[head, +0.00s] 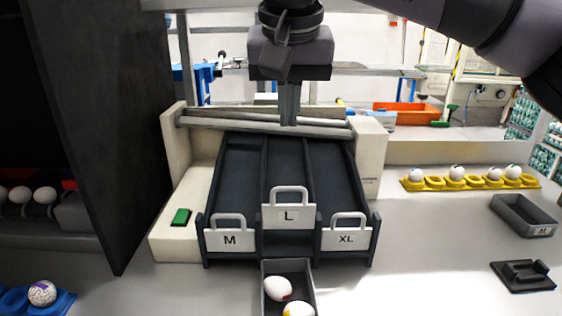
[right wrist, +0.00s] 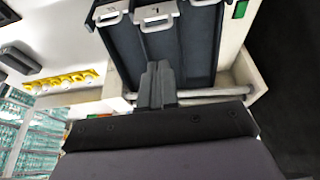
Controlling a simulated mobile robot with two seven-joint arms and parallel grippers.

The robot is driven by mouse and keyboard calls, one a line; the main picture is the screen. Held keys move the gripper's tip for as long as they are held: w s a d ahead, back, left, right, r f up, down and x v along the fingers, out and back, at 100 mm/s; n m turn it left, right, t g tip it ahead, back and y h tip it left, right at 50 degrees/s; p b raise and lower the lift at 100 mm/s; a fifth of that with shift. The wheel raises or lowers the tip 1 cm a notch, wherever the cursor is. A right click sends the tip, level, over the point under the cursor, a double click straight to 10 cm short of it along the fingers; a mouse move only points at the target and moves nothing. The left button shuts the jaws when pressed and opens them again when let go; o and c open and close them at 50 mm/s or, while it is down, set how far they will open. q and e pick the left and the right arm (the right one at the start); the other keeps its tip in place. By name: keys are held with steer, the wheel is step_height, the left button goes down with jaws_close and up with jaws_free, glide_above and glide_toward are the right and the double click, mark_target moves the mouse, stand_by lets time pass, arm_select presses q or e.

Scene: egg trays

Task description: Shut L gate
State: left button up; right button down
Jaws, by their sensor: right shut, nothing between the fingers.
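The L gate (head: 288,216) is a white plate with a handle at the lower end of the middle lane of the dark sorting chute (head: 236,170). It stands higher than the M gate (head: 229,238) and the XL gate (head: 346,237) beside it, with a dark gap below it. My right gripper (head: 289,122) is shut and empty, above the chute's upper end, apart from the L gate. In the right wrist view, the fingers (right wrist: 158,72) point toward the middle lane and the L gate (right wrist: 153,16) shows at the top. My left gripper is not in view.
A grey bin (head: 264,292) with two eggs stands below the middle lane. A yellow egg tray (head: 470,184), a grey M bin (head: 522,215) and a dark holder (head: 522,275) are at right. A tall dark panel (head: 85,120) stands at left, near a blue tray (head: 62,302).

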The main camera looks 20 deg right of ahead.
glide_above(286, 217)
step_height(286, 217, down, 13)
steer(key=shift+s+a, duration=0.1)
steer(key=shift+s, duration=0.3)
step_height(286, 217, down, 7)
steer(key=b, duration=0.3)
steer(key=shift+b, duration=0.3)
steer(key=shift+s, duration=0.1)
steer(key=shift+f, duration=0.1)
